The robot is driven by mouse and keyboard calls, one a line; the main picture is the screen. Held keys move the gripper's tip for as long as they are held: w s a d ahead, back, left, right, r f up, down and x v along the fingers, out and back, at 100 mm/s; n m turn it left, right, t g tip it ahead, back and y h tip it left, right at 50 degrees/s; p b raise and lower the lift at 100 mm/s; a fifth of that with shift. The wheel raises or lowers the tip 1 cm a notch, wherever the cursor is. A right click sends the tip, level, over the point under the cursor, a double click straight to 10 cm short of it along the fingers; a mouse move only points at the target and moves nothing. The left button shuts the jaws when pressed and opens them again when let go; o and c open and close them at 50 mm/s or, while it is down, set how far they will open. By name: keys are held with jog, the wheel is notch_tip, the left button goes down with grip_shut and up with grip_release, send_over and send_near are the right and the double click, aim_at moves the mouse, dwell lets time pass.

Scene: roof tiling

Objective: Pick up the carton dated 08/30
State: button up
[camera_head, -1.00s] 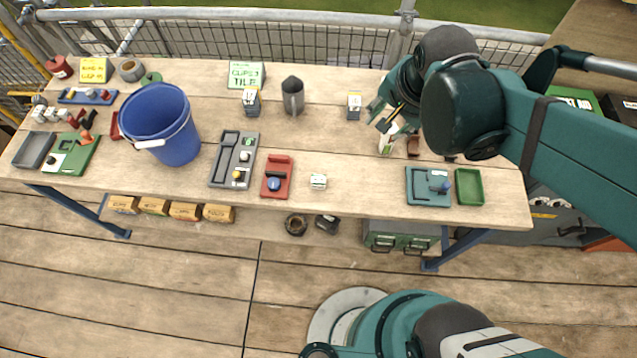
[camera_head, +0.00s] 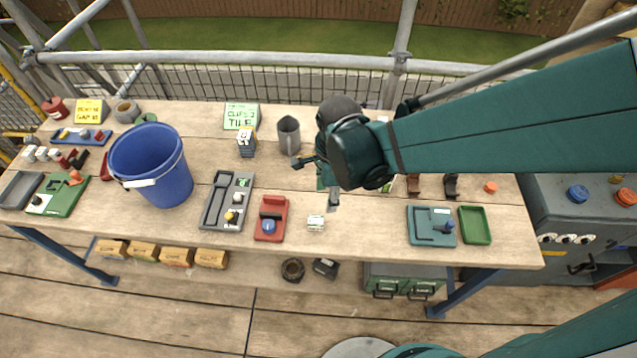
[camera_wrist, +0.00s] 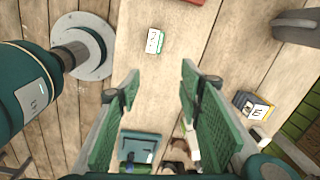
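My gripper (camera_wrist: 160,76) is open and empty above the table; its green fingers stand apart with bare wood between their tips. In the head view my gripper (camera_head: 318,178) is partly behind my arm. A small white carton with dark marks (camera_head: 316,223) lies at the table's front middle; it also shows in the wrist view (camera_wrist: 154,40). A dark and yellow carton with a white label (camera_wrist: 252,107) is right of my fingers in the wrist view; my arm hides it in the head view. A similar carton (camera_head: 246,146) stands before the green sign. I cannot read any date.
A grey pitcher (camera_head: 289,136) stands at the back middle. A blue bucket (camera_head: 160,175), a grey tray (camera_head: 212,208) and a red holder (camera_head: 271,218) are to the left. A teal tray (camera_head: 423,227) and green tray (camera_head: 475,225) are at the right. Bare wood surrounds the white carton.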

aim_at(316, 219)
jog(key=a+f, duration=0.1)
jog(key=f, duration=0.1)
jog(key=a+f+m+b, duration=0.1)
jog(key=s+a+f+m, duration=0.1)
jog(key=f, duration=0.1)
jog(key=shift+s+a+f+g, duration=0.1)
jog(key=shift+a+f+g, duration=0.2)
jog(key=shift+g, duration=0.1)
jog(key=shift+f, duration=0.1)
jog(key=shift+f+b, duration=0.35)
jog(key=shift+f, duration=0.85)
jog(key=shift+f, duration=0.1)
jog(key=shift+a+f+b, duration=0.1)
jog(key=shift+f+b, duration=0.4)
jog(key=shift+f, duration=2)
jog(key=shift+c, duration=0.4)
jog(key=c, duration=0.8)
